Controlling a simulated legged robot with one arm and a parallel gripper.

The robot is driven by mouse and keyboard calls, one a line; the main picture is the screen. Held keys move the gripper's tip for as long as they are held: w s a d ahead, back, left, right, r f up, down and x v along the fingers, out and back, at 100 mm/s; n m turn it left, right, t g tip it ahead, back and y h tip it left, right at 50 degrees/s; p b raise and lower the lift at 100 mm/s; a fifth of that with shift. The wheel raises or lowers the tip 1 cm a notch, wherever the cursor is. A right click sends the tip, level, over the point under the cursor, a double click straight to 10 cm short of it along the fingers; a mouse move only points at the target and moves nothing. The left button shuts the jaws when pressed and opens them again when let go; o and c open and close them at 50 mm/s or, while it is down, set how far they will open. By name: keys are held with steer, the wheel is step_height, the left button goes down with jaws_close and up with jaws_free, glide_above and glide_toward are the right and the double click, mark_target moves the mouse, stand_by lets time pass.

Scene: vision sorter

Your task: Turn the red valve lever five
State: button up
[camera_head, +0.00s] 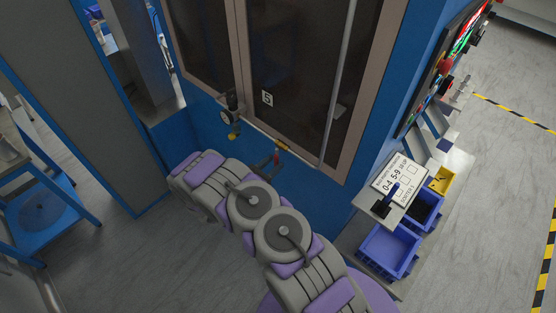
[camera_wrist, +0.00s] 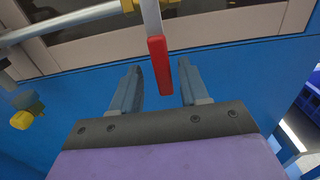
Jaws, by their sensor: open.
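The red valve lever (camera_wrist: 158,65) hangs down from a brass fitting (camera_wrist: 130,5) on a pipe in the wrist view. Its red grip is near the gap between the fingers of my gripper (camera_wrist: 163,85), with no finger seen touching it. My gripper is open and empty. In the head view the red lever (camera_head: 277,158) shows small on the blue cabinet front, below the window marked 5 (camera_head: 267,97).
A gauge (camera_head: 226,117) and a pipe sit left of the lever. A yellow-tipped fitting (camera_wrist: 27,117) is at left in the wrist view. Blue bins (camera_head: 388,250) and a number sign (camera_head: 400,181) stand on a bench at right.

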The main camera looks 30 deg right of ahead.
mark_target(275, 163)
steer(key=shift+x, duration=1.95)
steer(key=shift+s, duration=0.1)
steer(key=shift+a, duration=0.25)
steer(key=shift+c, duration=1.4)
steer(key=shift+d, duration=0.1)
jaws_close()
